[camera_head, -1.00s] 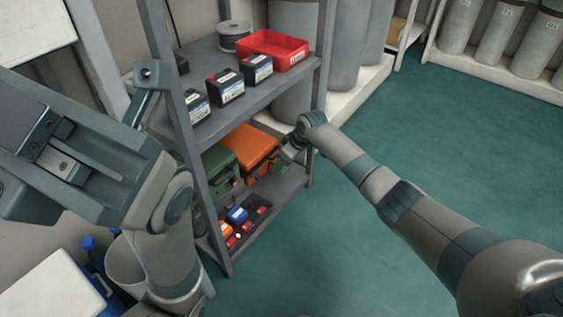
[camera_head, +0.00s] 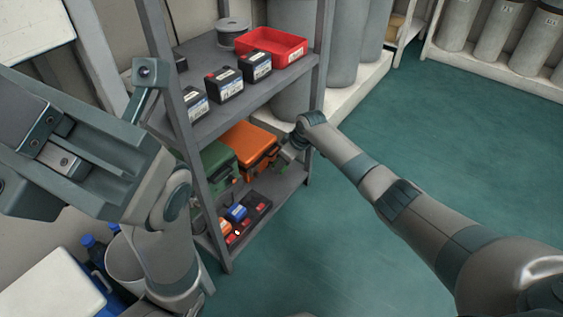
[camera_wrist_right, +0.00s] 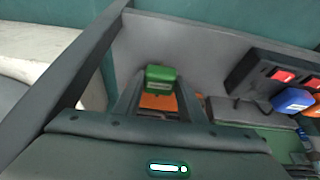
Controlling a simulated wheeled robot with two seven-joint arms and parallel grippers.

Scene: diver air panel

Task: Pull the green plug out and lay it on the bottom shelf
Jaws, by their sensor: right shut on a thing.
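The green plug (camera_wrist_right: 160,76) is between the fingertips of my right gripper (camera_wrist_right: 160,86) in the right wrist view. The gripper is shut on it. In the head view my right gripper (camera_head: 284,161) reaches in over the right part of the bottom shelf (camera_head: 274,194), beside the orange case. The plug is apart from the black socket strip (camera_wrist_right: 256,70), which lies on the shelf and also shows in the head view (camera_head: 259,206). I cannot tell whether the plug touches the shelf. My left arm fills the left of the head view; its jaw state is unclear.
The strip holds a blue plug (camera_head: 237,213) and an orange plug (camera_head: 224,224). An orange case (camera_head: 247,141) and a green case (camera_head: 215,160) stand behind. The shelf's front right part is bare. The upper shelf bears black batteries (camera_head: 227,84) and a red tray (camera_head: 287,45).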

